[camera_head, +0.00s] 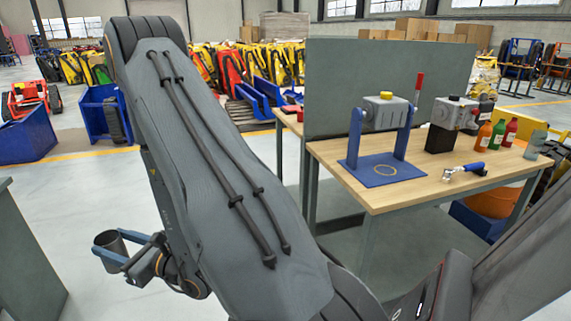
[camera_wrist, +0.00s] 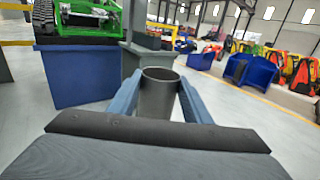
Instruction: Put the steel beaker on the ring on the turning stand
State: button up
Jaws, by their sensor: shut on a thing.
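The steel beaker (camera_wrist: 158,100) is a dark grey open cylinder held upright between the blue fingers of my gripper (camera_wrist: 160,98) in the wrist view. In the head view the beaker (camera_head: 109,246) shows at the lower left, and my gripper (camera_head: 112,256) is shut on it, away from the table. The turning stand (camera_head: 386,168) is a blue plate with blue uprights and a grey block between them, on the wooden table at the right.
The wooden table (camera_head: 430,187) has a grey panel (camera_head: 388,85) behind it. A grey device (camera_head: 447,122), several bottles (camera_head: 497,134) and a metal tool with a blue handle (camera_head: 464,171) stand or lie right of the stand. Blue bins (camera_head: 106,115) stand on the floor at left.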

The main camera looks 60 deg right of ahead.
aim_at(384, 170)
jog(key=z, duration=1.65)
